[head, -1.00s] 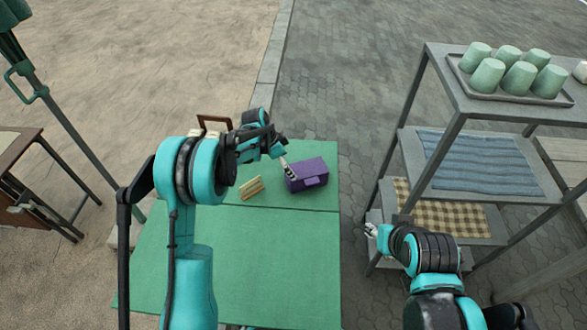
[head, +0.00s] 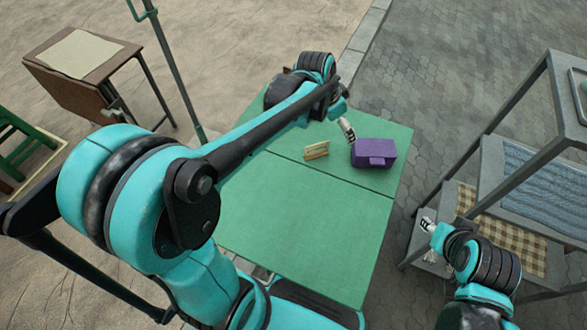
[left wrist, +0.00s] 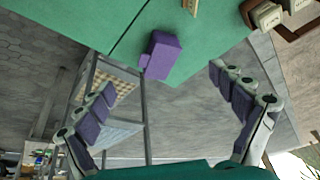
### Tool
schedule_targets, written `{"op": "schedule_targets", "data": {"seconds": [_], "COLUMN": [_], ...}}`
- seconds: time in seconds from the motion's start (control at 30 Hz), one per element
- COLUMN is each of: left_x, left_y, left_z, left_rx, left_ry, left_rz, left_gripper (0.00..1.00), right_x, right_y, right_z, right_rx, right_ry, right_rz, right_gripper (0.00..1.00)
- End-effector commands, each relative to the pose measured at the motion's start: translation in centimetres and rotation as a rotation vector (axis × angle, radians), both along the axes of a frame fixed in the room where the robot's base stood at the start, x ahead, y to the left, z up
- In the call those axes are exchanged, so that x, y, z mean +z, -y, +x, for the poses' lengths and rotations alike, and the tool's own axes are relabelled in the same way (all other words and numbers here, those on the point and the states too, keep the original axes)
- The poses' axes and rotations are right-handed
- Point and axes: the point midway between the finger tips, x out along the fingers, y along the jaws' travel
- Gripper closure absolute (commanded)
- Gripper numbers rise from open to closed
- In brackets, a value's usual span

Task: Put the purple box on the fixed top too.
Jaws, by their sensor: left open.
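The purple box (head: 373,153) sits on the far section of the green table (head: 300,215), beyond the seam that crosses the green surface and close to the right edge. Its latch side faces me. In the left wrist view the box (left wrist: 163,55) shows beyond and between the spread fingers. My left gripper (head: 347,130) is open and empty, just left of and behind the box in the head view; contact cannot be told. My right gripper (head: 428,225) hangs right of the table by the shelf, too small to read. The frames do not settle which section is the fixed top.
A small cream block-like piece (head: 317,150) stands left of the box. The grey shelf rack (head: 500,170) holds a blue cloth (head: 535,185) and a checked cloth (head: 505,235). A brown table (head: 55,75) stands far left. The near green section is clear.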

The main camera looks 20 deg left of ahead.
Motion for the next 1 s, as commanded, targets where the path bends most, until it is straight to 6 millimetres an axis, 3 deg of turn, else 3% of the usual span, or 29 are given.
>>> {"op": "schedule_targets", "data": {"seconds": [0.03,0.2,0.4,0.5,0.7,1.0], "left_x": [0.9,2.5,2.2,1.5,0.4,0.3], "left_y": [-0.4,-1.9,-3.5,-4.1,-4.7,-4.8], "left_z": [-2.2,-8.2,-14.7,-17.0,-19.2,-19.3], "left_rx": [0.054,0.246,0.454,0.532,0.614,0.624], "left_ry": [0.011,0.061,0.128,0.158,0.19,0.194], "left_rz": [-0.002,-0.021,-0.064,-0.086,-0.115,-0.119], "left_gripper": [0.06,0.06,0.06,0.06,0.06,0.06], "right_x": [0.0,0.0,0.0,0.0,0.0,0.0], "right_y": [0.0,0.0,0.0,0.0,0.0,0.0], "right_z": [0.0,0.0,0.0,0.0,0.0,0.0], "right_rx": [0.0,0.0,0.0,0.0,0.0,0.0], "right_ry": [0.0,0.0,0.0,0.0,0.0,0.0], "right_rz": [0.0,0.0,0.0,0.0,0.0,0.0], "right_gripper": [0.6,0.6,0.6,0.6,0.6,0.6]}}
